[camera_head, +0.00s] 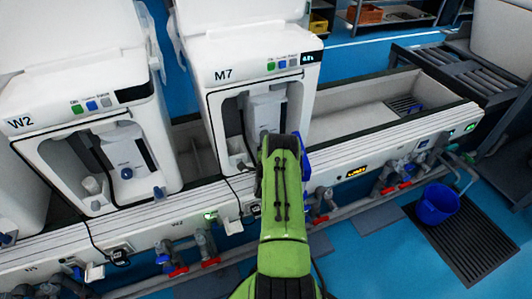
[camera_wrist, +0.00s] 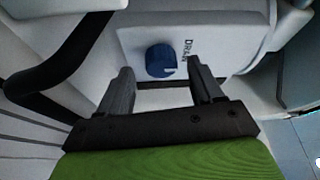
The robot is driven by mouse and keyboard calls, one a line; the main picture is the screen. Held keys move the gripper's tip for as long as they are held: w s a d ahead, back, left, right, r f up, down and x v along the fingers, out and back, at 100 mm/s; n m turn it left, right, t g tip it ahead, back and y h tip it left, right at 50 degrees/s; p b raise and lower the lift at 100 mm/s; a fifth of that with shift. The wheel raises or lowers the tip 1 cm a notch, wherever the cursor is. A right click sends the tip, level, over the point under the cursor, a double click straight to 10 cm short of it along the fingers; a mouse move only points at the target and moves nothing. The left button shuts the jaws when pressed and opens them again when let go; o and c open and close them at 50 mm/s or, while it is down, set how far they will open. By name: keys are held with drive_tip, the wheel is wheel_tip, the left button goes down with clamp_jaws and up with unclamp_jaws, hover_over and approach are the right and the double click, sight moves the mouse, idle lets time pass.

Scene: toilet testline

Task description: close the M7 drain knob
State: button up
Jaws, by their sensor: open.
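The M7 unit (camera_head: 258,70) is a white toilet on the test line, with its label on the front panel. Its drain knob (camera_wrist: 161,61) is a blue round knob on a pale housing, beside the word DRAIN, in the wrist view. My gripper (camera_wrist: 163,78) is open, and its two dark fingers point at the housing. The knob shows between and just beyond the fingertips; I cannot tell whether either finger touches it. In the head view my green arm reaches into the front of M7 and hides the gripper and the knob.
The W2 unit (camera_head: 112,115) stands to the left with its own blue knob (camera_head: 127,173). A black hose (camera_wrist: 65,65) curves at the left of the wrist view. Pipes with red-handled valves run below the line. A blue bucket (camera_head: 437,204) stands on a floor grate at right.

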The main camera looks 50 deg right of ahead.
drive_tip(key=r+p+v, duration=0.1)
drive_tip(key=p+v, duration=1.3)
drive_tip(key=p, duration=0.1)
drive_tip(key=shift+f+p, duration=0.35)
drive_tip(key=shift+s+a, duration=0.15)
drive_tip(key=shift+a+f, duration=0.1)
